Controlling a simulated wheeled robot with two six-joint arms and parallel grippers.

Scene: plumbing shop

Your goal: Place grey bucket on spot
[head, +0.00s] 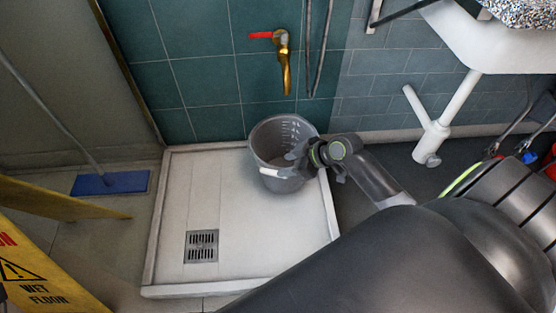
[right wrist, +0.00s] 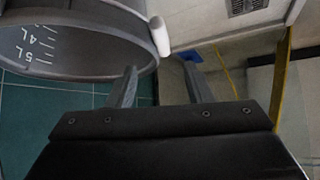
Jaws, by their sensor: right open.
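The grey bucket (head: 268,136) stands in the white shower tray (head: 222,262), near its back right corner and below the brass tap (head: 284,62). It looks upright and empty, and a white handle grip (head: 278,173) hangs on its front side. My right gripper (head: 296,162) is at the bucket's right front side. In the right wrist view my right gripper (right wrist: 160,85) is open, with the bucket (right wrist: 85,60) at upper left. The white handle grip (right wrist: 159,36) shows just beyond the fingertips; contact cannot be told. My left gripper is out of view. No separate marked spot shows.
A floor drain (head: 201,246) is in the tray's front left. A yellow wet floor sign (head: 40,272) and a blue mop head (head: 110,183) are at left. A white sink with its pipe (head: 433,135) is at right. The tray's left part is clear.

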